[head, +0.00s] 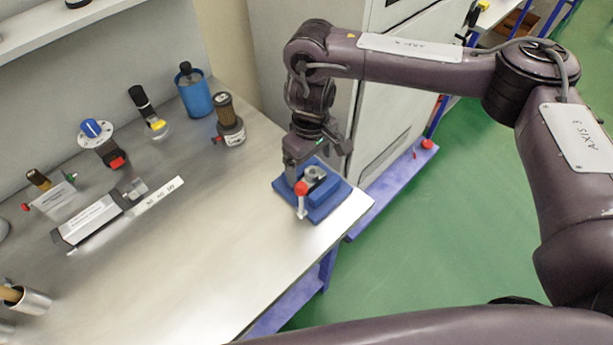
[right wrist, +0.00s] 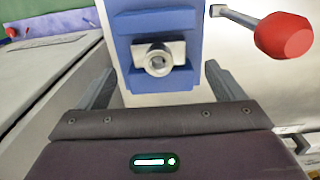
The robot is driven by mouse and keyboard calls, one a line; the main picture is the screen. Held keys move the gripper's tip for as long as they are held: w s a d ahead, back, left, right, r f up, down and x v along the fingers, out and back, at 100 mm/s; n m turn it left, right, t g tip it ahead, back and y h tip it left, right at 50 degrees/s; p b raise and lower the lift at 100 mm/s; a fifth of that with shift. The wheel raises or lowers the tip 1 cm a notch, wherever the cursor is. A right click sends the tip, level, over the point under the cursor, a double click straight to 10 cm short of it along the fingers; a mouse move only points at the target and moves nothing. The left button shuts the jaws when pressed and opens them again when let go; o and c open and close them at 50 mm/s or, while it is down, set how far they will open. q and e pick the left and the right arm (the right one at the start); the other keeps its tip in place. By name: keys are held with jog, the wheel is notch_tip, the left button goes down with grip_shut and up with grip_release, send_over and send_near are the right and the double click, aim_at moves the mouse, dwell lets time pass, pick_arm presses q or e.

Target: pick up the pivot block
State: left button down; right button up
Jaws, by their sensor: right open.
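The pivot block, a small grey metal block with a round hole (head: 314,174), sits on a blue base (head: 328,200) near the right corner of the bench. In the right wrist view the block (right wrist: 159,59) is centred ahead of the jaws, on the blue base (right wrist: 165,20). My right gripper (head: 318,158) is open, just above and behind the block in the head view. In the right wrist view its two fingers (right wrist: 158,82) stand apart to either side, with nothing held between them. My left gripper is out of view.
A red-knobbed lever (head: 301,188) stands at the front of the blue base; its knob (right wrist: 284,36) is close on the right in the wrist view. The bench front is clear.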

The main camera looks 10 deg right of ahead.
aim_at(312, 176)
jog(key=shift+s+d+f, duration=0.1)
jog(key=shift+d+f, duration=0.05)
jog(key=shift+f, duration=0.35)
jog(key=shift+s+d+f, duration=0.1)
jog(key=shift+f, duration=0.4)
notch_tip(312, 176, down, 2)
jog(key=shift+a+f, duration=0.1)
jog(key=shift+f, duration=0.15)
jog(key=shift+w+f, duration=0.1)
jog(key=shift+f, duration=0.45)
jog(key=shift+c, duration=0.6)
jog(key=c, duration=0.9)
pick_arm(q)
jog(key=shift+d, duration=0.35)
pick_arm(e)
jog(key=shift+c, duration=0.7)
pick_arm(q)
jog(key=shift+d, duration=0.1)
pick_arm(e)
jog(key=shift+r, duration=0.15)
